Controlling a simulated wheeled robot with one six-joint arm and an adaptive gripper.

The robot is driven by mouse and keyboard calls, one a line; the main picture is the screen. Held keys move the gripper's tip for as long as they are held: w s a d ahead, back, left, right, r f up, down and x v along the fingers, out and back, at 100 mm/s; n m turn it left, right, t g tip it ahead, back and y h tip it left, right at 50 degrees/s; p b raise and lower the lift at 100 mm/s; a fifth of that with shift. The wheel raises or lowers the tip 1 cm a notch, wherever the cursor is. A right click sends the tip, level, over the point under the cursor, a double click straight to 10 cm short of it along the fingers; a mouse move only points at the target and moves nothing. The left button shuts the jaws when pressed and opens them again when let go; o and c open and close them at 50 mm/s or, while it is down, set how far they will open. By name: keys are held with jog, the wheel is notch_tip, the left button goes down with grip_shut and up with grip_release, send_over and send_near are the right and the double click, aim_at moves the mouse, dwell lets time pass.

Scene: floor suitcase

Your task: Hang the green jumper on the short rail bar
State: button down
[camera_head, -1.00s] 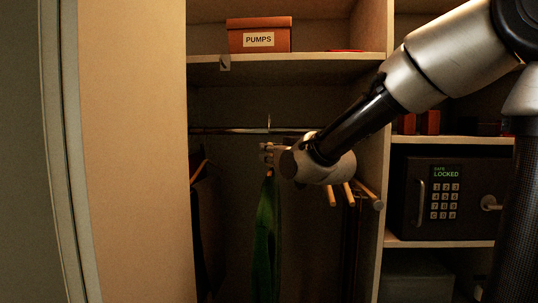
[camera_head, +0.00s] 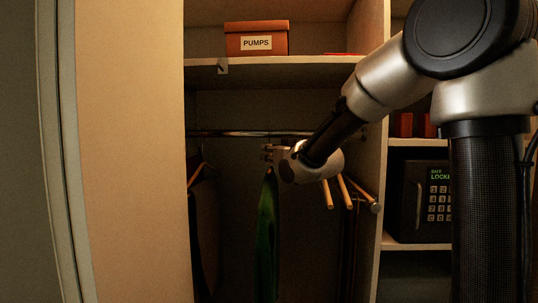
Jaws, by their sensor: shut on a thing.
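A green jumper (camera_head: 266,238) hangs down in the wardrobe compartment, seen edge-on. My gripper (camera_head: 269,152) is at the top of it, shut on the jumper's hanger, just under the rail bar (camera_head: 228,134). My wrist hides part of the hanger and the bar's right part. The hook's top is dark against the bar, and I cannot tell whether it is over the bar or in front of it.
A dark garment on a wooden hanger (camera_head: 197,174) hangs at the left. A shelf (camera_head: 290,60) with a PUMPS box (camera_head: 257,40) is above. A safe (camera_head: 425,200) stands at the right.

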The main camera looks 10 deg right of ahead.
jog(key=shift+w+d, duration=0.3)
jog(key=shift+w, duration=0.6)
jog(key=shift+w+d, duration=0.3)
jog(key=shift+w, duration=0.55)
jog(key=shift+w+d+f, duration=0.1)
jog(key=shift+w+f, duration=0.15)
jog(key=shift+f, duration=0.3)
jog(key=shift+w+d+f, duration=0.1)
jog(key=shift+w+f, duration=0.15)
jog(key=shift+f, duration=0.7)
jog(key=c, duration=1.3)
grip_release()
jog(key=shift+f, duration=0.1)
jog(key=shift+s, duration=0.1)
